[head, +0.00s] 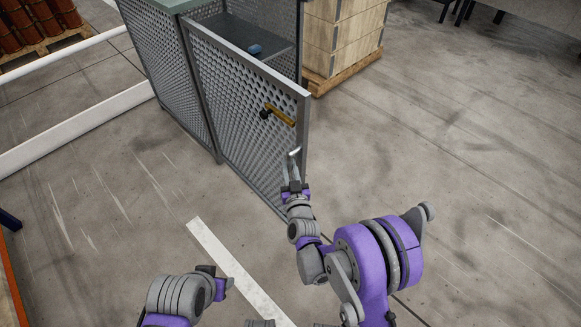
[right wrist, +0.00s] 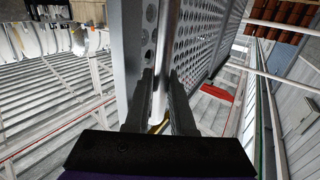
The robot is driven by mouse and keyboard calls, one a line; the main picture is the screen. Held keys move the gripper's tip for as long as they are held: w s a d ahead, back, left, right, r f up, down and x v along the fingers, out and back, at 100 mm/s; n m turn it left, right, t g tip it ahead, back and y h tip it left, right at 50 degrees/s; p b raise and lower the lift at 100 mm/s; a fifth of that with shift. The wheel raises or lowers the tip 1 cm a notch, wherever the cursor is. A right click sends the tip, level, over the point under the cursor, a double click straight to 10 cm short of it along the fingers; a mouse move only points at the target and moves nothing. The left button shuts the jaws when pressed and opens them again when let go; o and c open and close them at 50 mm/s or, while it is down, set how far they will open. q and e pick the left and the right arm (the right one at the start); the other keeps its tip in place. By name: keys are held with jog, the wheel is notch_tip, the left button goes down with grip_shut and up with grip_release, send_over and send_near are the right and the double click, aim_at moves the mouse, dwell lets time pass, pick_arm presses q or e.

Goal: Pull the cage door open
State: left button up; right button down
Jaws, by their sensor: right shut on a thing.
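The cage door (head: 240,120) is a perforated grey metal panel in a plain frame. It stands ajar, with its right edge swung out from the cage (head: 168,62). A yellow latch lever with a black knob (head: 281,115) sits near that edge. Below it is a silver bar handle (head: 293,152). My right gripper (head: 293,172) is shut on this handle. In the right wrist view, the handle (right wrist: 165,60) runs between the two dark fingers (right wrist: 160,100), beside the door's edge. My left gripper (head: 226,284) is low in the head view, apart from the door; its jaw opening is unclear.
Inside the cage a dark shelf (head: 235,33) holds a small blue object (head: 255,49). A wooden crate (head: 342,35) on a pallet stands behind, to the right. White rails (head: 75,128) lie left of the cage. The concrete floor to the right is clear.

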jog(key=shift+s+a, duration=0.1)
dwell(0.4)
jog(key=c, duration=0.8)
grip_release()
jog(key=shift+o, duration=0.2)
jog(key=v, duration=1.1)
